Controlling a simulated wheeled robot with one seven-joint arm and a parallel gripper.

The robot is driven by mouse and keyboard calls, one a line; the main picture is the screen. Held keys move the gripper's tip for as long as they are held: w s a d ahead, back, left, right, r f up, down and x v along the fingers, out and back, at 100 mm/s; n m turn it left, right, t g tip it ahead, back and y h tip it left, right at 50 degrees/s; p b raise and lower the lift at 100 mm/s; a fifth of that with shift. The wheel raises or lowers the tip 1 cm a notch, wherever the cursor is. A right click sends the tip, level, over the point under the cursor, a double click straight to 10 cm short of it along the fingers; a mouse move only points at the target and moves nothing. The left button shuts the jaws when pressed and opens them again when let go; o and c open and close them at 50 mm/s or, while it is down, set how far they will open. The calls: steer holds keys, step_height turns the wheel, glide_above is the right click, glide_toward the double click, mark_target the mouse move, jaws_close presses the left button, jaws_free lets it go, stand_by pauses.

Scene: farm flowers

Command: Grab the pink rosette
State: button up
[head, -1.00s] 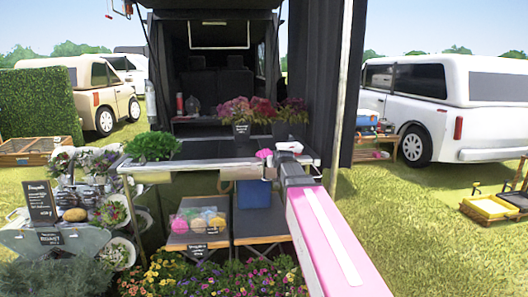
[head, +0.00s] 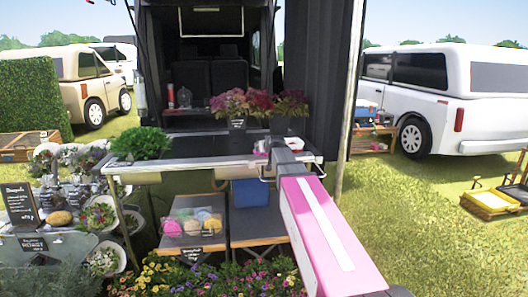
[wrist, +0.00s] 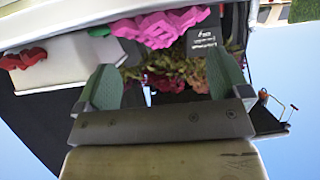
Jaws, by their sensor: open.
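The pink rosette (wrist: 160,27) shows bright magenta with folded edges at the top of the wrist view. It lies just beyond the fingertips, roughly in line with the gap between them. My gripper (wrist: 164,78) is open, its two green-grey fingers spread apart with nothing held between them.
A red rosette (wrist: 22,58) lies beside a white box (wrist: 70,62) in the wrist view. A small black sign (wrist: 203,42) stands close to the pink rosette. Potted pink flowers (head: 232,103) stand behind my gripper, and a green plant (head: 142,143) is at the table's left.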

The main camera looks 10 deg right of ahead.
steer(key=x, duration=0.6)
steer(key=shift+w, duration=0.25)
steer(key=shift+s, duration=0.1)
steer(key=shift+c, duration=0.2)
steer(key=c, duration=0.9)
